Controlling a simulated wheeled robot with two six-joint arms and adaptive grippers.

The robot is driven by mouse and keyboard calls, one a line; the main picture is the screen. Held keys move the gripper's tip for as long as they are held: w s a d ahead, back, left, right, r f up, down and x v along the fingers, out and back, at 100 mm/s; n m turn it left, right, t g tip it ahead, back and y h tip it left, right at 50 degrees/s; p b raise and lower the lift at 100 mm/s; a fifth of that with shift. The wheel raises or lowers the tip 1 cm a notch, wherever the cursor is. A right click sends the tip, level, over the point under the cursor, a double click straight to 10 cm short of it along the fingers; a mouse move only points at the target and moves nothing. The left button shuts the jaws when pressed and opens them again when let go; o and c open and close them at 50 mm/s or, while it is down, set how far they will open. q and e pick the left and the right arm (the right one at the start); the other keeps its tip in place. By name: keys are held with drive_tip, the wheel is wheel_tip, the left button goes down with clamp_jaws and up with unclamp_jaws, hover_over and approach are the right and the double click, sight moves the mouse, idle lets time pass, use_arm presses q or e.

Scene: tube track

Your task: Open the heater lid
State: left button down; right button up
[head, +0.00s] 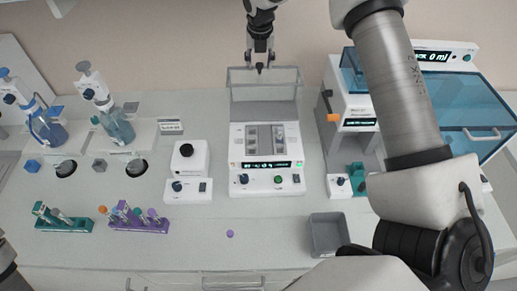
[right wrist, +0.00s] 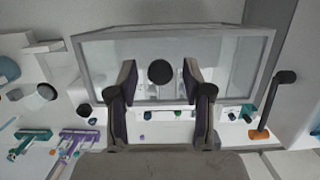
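The heater (head: 265,181) is a white unit in the middle of the bench, with a lit display, knobs and a grey block on top. Its clear, grey-framed lid (head: 240,98) stands raised at the heater's back, and the block in front of it is uncovered. My right gripper (head: 260,68) is at the lid's upper edge. In the right wrist view the lid frame (right wrist: 90,42) spans the picture, and a dark round knob (right wrist: 160,72) shows between my two spread, empty-looking fingers. I cannot tell whether they touch the lid. My left gripper is not in view.
A white machine with a blue clear cover (head: 475,100) stands to the right. A small white device (head: 188,160) is left of the heater. Tube racks (head: 140,222) and bottles (head: 115,125) are at left. A grey bin (head: 328,234) is front right. The bench front centre is mostly clear.

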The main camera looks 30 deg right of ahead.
drive_tip(key=shift+r, duration=0.1)
drive_tip(key=shift+r, duration=2.9)
